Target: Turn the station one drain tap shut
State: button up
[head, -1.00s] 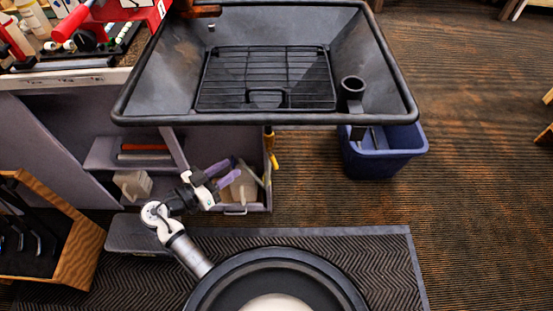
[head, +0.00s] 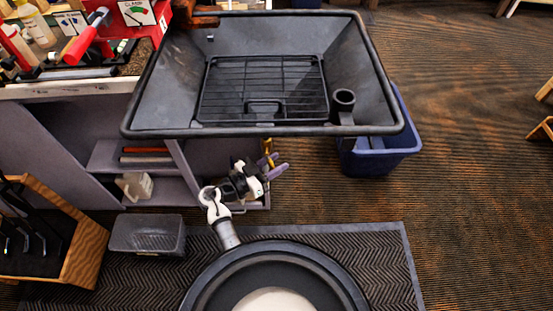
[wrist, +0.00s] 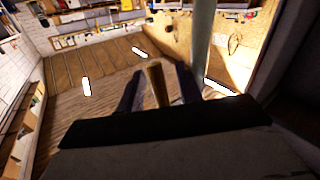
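The drain tap (head: 267,149) shows as a small yellow piece under the front rim of the black basin (head: 265,131). My gripper (head: 272,165) is right at it, with its purple fingers pointing right in the head view. In the wrist view my gripper (wrist: 157,84) is open. A brownish-yellow lever (wrist: 157,82), apparently the tap's handle, stands between the two fingers, with a gap visible on each side. A grey-green upright pipe (wrist: 201,45) rises just right of it. The tap's body is mostly hidden by my gripper and the basin.
A blue bin (head: 377,161) stands on the floor right of the basin. A grey shelf unit (head: 100,160) is at left, with a wooden club rack (head: 85,243) and a grey box (head: 147,235) in front. Carpet to the right is open.

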jog(key=shift+w+d, duration=0.2)
jog(key=shift+d, duration=0.15)
jog(key=shift+c, duration=0.4)
grip_shut()
